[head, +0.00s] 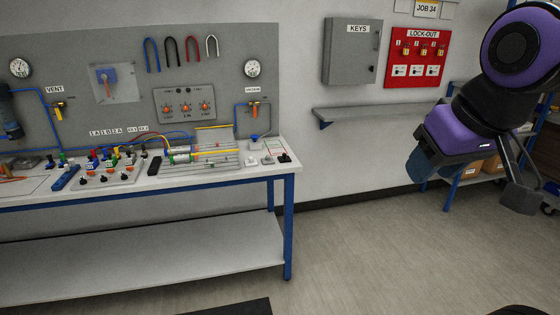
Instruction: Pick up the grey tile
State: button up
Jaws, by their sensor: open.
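Small flat pieces sit on the right end of the white-topped workbench (220,178): a pale one (251,163), a greyish one (268,160) and a dark one (284,158). They are too small for me to tell which, if any, is the grey tile. My gripper (470,185) is at the upper right, in the air in front of the wall. Its fingers are spread wide with nothing between them. It is well to the right of the bench and apart from everything on it.
Valves, hoses and a cylinder rig (195,155) crowd the bench top. The floor (370,255) right of the bench is clear.

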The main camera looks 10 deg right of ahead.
aim_at(267, 160)
jog(key=i+z, duration=0.15)
jog(key=i, duration=0.4)
jog(key=i+j+z, duration=0.1)
jog(key=i, duration=0.45)
jog(key=i+j+z, duration=0.15)
jog(key=i, duration=0.4)
jog(key=i+j+z, duration=0.15)
jog(key=i+j, duration=0.15)
jog(key=i, duration=0.2)
